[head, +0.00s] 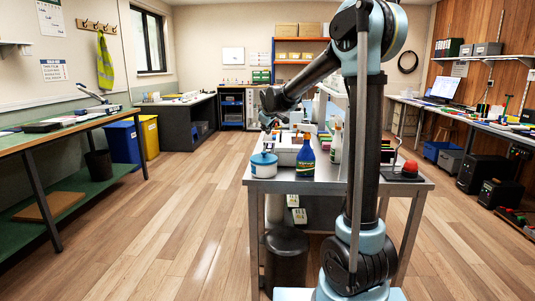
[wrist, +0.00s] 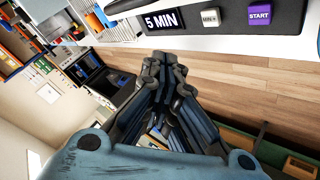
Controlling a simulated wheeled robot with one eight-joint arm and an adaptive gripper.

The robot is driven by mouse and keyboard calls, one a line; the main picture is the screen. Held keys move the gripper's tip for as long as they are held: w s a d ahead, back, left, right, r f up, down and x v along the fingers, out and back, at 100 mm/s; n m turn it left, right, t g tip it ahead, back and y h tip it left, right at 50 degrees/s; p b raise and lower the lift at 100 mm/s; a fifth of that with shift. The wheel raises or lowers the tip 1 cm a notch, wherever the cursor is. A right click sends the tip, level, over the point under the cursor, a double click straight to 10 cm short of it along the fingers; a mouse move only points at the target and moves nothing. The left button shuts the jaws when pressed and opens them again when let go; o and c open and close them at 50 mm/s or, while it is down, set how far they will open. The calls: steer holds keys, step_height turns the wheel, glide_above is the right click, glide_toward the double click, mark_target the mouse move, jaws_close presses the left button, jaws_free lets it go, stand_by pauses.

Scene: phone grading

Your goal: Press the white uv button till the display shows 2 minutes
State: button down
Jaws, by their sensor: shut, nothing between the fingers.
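In the wrist view a dark panel holds a display (wrist: 161,21) reading "5 MIN". To its right is a small white button (wrist: 210,18) marked "MIN" with a sign after it, then a purple START button (wrist: 259,15). My gripper (wrist: 165,60) is shut and empty, its fingertips just below the display in the picture and left of the white button. I see no contact with the button.
On the steel table (head: 330,186) stand a blue-lidded tub (head: 263,166), a blue spray bottle (head: 306,157) and a white-green bottle (head: 336,146) close to the white device. A red-topped item (head: 409,170) sits at the right. The wooden floor to the left is clear.

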steer(key=shift+f, duration=3.3)
steer(key=shift+s+f, duration=0.1)
steer(key=shift+f, duration=0.65)
steer(key=shift+r, duration=0.85)
steer(key=shift+r, duration=2.5)
